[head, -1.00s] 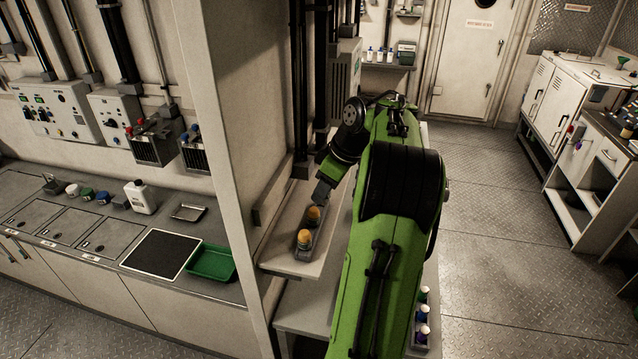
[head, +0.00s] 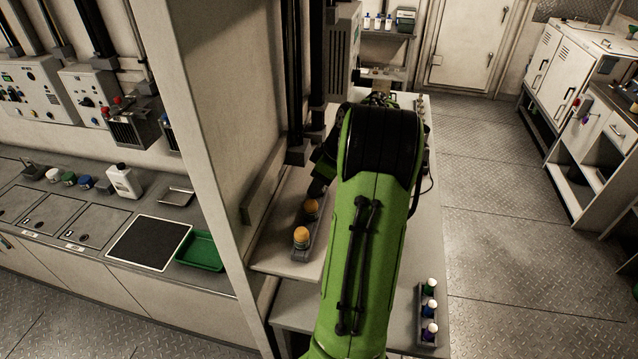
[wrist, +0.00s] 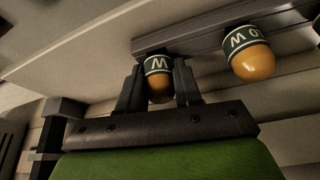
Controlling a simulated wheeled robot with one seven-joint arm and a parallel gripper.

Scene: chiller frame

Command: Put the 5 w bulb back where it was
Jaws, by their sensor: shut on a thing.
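My gripper (wrist: 160,84) is shut on an orange-domed bulb (wrist: 160,66) with a dark band marked "W". The number on its band is hidden. The held bulb's base meets the dark rack (wrist: 205,38) at its left end in the wrist view; I cannot tell if it is fully seated. Beside it stands another orange bulb (wrist: 252,62), its band ending in "0 W". In the head view my gripper (head: 319,188) is at the far end of the rack (head: 314,246), with two orange bulbs showing, one far (head: 311,206) and one near (head: 301,237).
The rack lies on a pale shelf (head: 270,262) close to a wall panel on its left. A second rack of white-capped bottles (head: 429,312) stands on the lower table to the right. A green tray (head: 200,251) sits on the left counter.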

